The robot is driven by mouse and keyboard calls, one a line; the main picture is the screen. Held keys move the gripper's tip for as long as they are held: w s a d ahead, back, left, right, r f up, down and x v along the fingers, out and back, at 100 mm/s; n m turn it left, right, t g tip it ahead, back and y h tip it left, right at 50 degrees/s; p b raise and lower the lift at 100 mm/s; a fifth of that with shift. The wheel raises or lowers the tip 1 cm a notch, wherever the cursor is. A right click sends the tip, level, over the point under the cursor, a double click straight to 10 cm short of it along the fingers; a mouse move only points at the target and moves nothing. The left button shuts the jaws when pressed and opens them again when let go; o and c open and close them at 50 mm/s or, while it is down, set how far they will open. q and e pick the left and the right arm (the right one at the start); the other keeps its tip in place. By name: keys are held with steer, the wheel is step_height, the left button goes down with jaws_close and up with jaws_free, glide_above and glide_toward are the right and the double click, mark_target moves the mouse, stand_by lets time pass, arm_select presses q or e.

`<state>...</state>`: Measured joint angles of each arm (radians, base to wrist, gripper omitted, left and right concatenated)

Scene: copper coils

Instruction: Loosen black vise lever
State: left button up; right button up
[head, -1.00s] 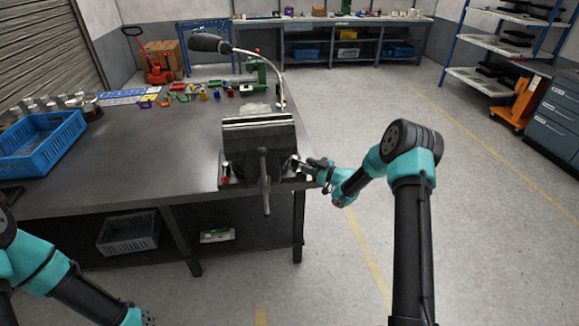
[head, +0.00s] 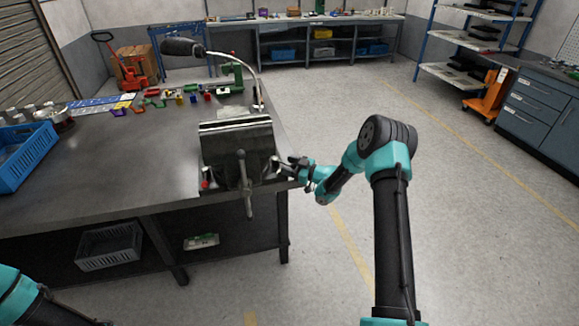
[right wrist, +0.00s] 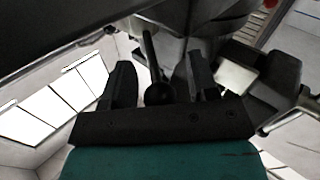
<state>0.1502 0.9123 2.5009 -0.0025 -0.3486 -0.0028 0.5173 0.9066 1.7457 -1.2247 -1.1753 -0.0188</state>
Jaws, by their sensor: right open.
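The grey bench vise (head: 237,150) stands at the front right corner of the workbench, its long metal handle (head: 246,185) hanging down in front. My right gripper (head: 288,167) is at the right side of the vise base. In the right wrist view, a black lever with a ball knob (right wrist: 158,93) sits between the two fingers of the right gripper (right wrist: 162,82). The fingers are open, with a gap visible on both sides of the lever. Part of my left arm shows at the lower left of the head view; its gripper is out of the picture.
The workbench (head: 120,165) has a blue crate (head: 22,158) at left and small coloured parts along the back. A lamp (head: 184,47) arches behind the vise. A grey crate (head: 108,246) is on the lower shelf.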

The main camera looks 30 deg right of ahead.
steer(key=shift+d, duration=0.1)
steer(key=v, duration=1.7)
steer(key=shift+s+d, duration=0.1)
steer(key=shift+s, duration=0.05)
steer(key=shift+c, duration=0.4)
